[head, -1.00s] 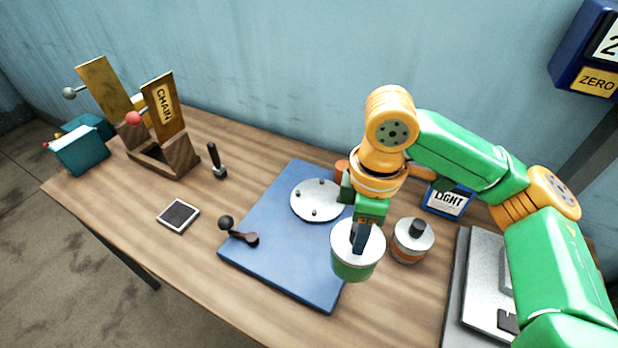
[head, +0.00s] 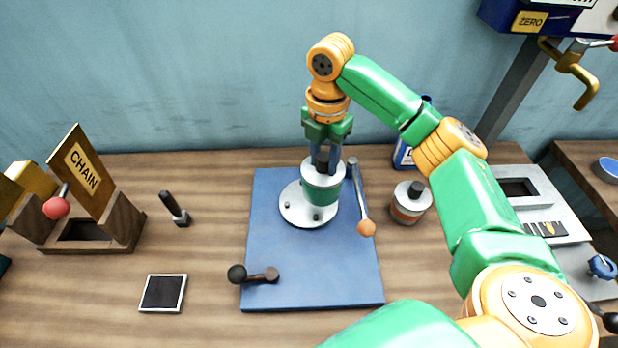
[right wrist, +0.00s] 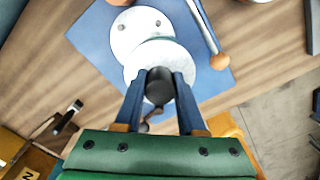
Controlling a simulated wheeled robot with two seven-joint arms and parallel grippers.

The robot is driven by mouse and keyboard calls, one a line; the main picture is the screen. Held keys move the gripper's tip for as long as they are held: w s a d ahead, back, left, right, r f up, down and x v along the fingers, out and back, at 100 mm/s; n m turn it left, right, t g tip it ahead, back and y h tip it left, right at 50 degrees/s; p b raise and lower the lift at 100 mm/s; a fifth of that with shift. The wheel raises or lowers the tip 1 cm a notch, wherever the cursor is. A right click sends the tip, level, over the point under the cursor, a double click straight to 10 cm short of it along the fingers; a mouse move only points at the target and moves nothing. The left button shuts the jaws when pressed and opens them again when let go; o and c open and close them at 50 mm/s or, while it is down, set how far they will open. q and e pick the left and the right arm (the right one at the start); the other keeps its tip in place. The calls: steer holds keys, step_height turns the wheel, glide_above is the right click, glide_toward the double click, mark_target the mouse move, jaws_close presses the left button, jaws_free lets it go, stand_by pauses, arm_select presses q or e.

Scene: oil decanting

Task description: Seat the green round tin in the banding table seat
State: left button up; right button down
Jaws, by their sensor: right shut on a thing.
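The green round tin (head: 323,186) has a white lid and a black knob. My right gripper (head: 323,160) is shut on the knob and holds the tin upright over the round white banding table seat (head: 296,207). The seat has small dark pegs and sits on a blue board (head: 290,262). The tin covers the seat's right part; I cannot tell whether its base touches the seat. In the right wrist view, the fingers (right wrist: 160,88) grip the knob, and the lid (right wrist: 165,58) overlaps the seat disc (right wrist: 140,28). My left gripper is not in view.
A lever with an orange ball end (head: 362,205) stands right of the tin. A second tin with an orange band (head: 409,203) is beyond it. A dark crank (head: 253,275) lies at the board's front left. A wooden CHAIN box (head: 90,215) stands at left.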

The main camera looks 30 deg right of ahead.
mark_target(308, 162)
steer(key=w+f, duration=0.1)
steer(key=w+a+f, duration=0.1)
steer(key=w+f+p, duration=0.1)
steer(key=f, duration=0.1)
steer(key=shift+w+a, duration=0.3)
steer(key=shift+w, duration=0.05)
step_height(308, 162, down, 3)
steer(key=shift+d+f+p, duration=0.15)
steer(key=shift+f+p, duration=0.05)
steer(key=shift+p, duration=0.65)
steer(key=shift+w+f, duration=0.1)
steer(key=shift+f, duration=0.1)
steer(key=c, duration=0.5)
jaws_free()
